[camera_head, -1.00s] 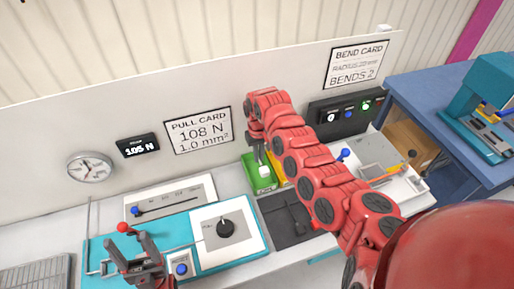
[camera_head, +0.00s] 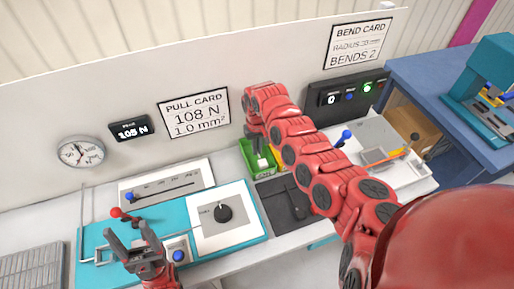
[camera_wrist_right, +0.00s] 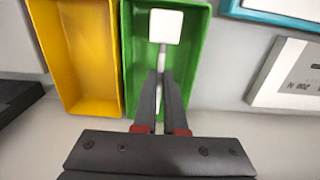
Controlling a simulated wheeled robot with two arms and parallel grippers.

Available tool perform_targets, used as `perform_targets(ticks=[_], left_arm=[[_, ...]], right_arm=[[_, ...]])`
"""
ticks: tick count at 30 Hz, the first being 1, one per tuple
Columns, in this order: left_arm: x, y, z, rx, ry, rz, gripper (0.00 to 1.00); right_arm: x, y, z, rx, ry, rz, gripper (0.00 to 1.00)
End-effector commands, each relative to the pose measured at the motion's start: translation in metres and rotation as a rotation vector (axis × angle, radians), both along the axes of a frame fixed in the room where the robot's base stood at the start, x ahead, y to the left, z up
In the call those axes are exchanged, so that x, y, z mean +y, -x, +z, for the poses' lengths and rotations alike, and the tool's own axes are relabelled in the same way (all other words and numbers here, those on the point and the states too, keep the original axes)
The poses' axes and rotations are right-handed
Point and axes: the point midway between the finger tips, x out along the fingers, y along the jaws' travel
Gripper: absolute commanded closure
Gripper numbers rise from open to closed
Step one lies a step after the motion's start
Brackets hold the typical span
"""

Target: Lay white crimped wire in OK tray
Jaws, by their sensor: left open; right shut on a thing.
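The white crimped wire (camera_wrist_right: 166,26) shows as a white block with a thin grey stem. My right gripper (camera_wrist_right: 161,77) is shut on the stem, over the green tray. The white end lies within the green tray's outline (camera_wrist_right: 196,45); I cannot tell whether it touches the floor. In the head view the right gripper (camera_head: 259,148) reaches down into the green tray (camera_head: 246,152), which looks like the OK tray. My left gripper (camera_head: 134,243) is open and empty in front of the teal pull tester.
A yellow tray (camera_wrist_right: 78,50) stands right beside the green one. The bend unit (camera_head: 385,150) is at the right.

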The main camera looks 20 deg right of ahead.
Motion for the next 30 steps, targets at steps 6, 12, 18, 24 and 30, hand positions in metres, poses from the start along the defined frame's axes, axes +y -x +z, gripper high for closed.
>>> perform_targets(ticks=[6, 12, 18, 24, 30], left_arm=[[0.0, 0.0, 0.002, 0.0, 0.0, 0.0, 0.34], [0.0, 0.0, 0.003, 0.0, 0.0, 0.0, 0.34], [0.0, 0.0, 0.001, 0.0, 0.0, 0.0, 0.34], [0.0, 0.0, -0.002, 0.0, 0.0, 0.0, 0.34], [0.0, 0.0, -0.005, 0.0, 0.0, 0.0, 0.34]], right_arm=[[0.0, 0.0, 0.001, 0.0, 0.0, 0.0, 1.0], [0.0, 0.0, 0.0, 0.0, 0.0, 0.0, 1.0], [0.0, 0.0, -0.001, 0.0, 0.0, 0.0, 1.0], [0.0, 0.0, -0.007, 0.001, 0.0, 0.0, 1.0], [0.0, 0.0, -0.013, 0.001, 0.0, 0.001, 1.0]])
